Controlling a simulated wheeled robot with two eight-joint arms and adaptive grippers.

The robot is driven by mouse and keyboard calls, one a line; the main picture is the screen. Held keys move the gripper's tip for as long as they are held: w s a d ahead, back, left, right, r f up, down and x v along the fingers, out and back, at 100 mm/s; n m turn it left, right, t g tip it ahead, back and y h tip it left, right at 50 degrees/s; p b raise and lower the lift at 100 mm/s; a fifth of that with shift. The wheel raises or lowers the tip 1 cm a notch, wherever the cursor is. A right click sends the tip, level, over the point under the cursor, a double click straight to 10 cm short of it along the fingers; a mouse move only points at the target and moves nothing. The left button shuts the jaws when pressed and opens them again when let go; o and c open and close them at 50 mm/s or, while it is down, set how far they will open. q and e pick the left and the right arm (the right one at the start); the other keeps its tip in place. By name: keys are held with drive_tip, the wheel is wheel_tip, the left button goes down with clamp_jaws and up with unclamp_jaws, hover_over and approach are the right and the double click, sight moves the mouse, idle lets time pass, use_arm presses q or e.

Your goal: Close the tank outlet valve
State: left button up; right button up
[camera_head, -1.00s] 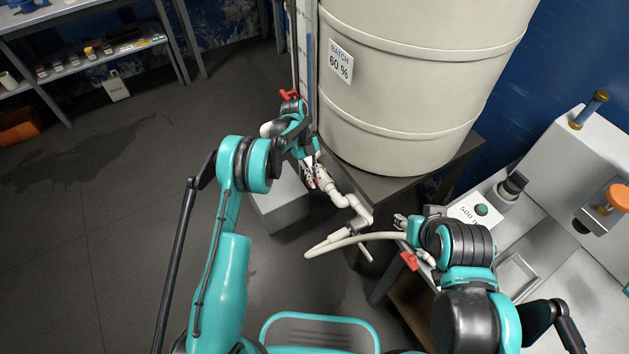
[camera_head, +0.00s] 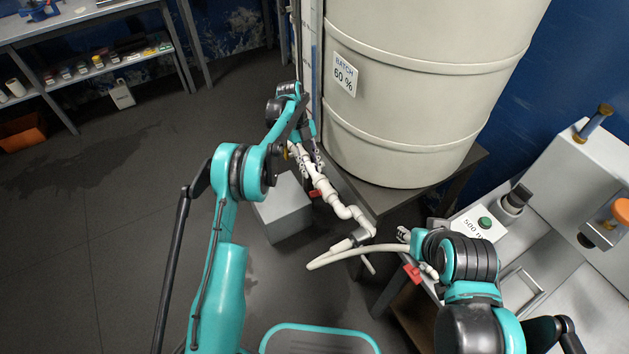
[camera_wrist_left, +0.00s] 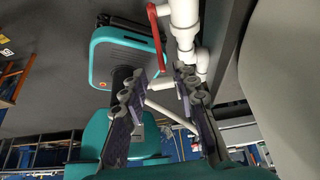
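The tank outlet's white pipe (camera_head: 322,185) runs from beside the large tank (camera_head: 400,110) toward the front; it also shows in the left wrist view (camera_wrist_left: 184,14). A red lever (camera_wrist_left: 157,36) stands alongside the pipe in that view. My left gripper (camera_wrist_left: 169,80) is open, with its fingertips apart, just below the lever's free end; I cannot tell whether a finger touches it. In the head view, my left gripper (camera_head: 305,163) is beside the pipe, partly hidden by its own wrist. My right gripper (camera_head: 404,236) is beside a pale hose (camera_head: 337,253); its grip is unclear.
A grey block (camera_head: 285,209) stands on the floor below the pipe. The dark tank stand (camera_head: 400,198) is close to both arms. A bench with a green button (camera_head: 486,222) is at right. A red part (camera_head: 412,273) is below my right gripper.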

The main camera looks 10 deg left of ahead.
use_arm(q)
drive_tip(key=shift+v, duration=1.45)
